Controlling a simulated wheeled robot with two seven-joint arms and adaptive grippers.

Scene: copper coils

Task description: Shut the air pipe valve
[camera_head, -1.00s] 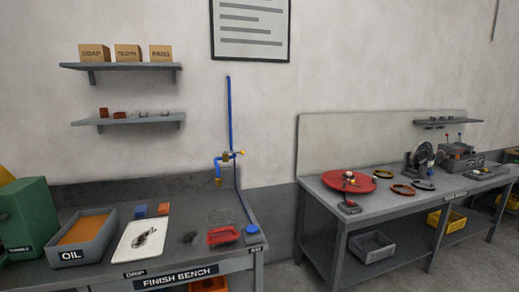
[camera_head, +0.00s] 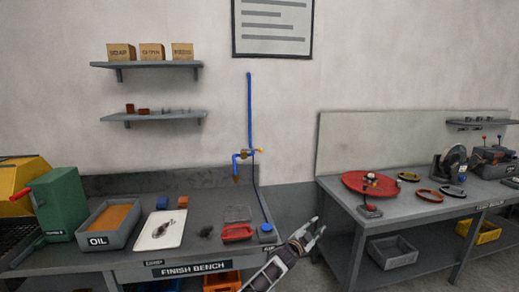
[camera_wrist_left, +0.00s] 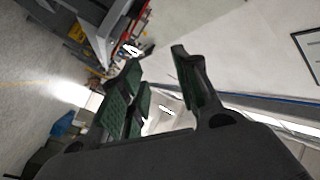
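The blue air pipe (camera_head: 249,110) runs down the wall behind the finish bench. Its brass valve (camera_head: 244,154) sits low on it, with a small yellow-tipped handle (camera_head: 259,150) pointing right and a blue branch with a brass end hanging at the left. My left gripper (camera_head: 314,234) is in front of the gap between the two benches, below and right of the valve and apart from it. In the left wrist view, its dark fingers (camera_wrist_left: 160,85) stand apart with nothing between them. The valve is not clearly seen there. My right gripper is not in view.
The finish bench holds an oil tray (camera_head: 108,242), a white drip board (camera_head: 161,245), a red tray (camera_head: 237,233) and a blue-lidded item (camera_head: 266,232). Shelves (camera_head: 150,65) hang left of the pipe. A second bench (camera_head: 420,212) stands right. The wall around the valve is clear.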

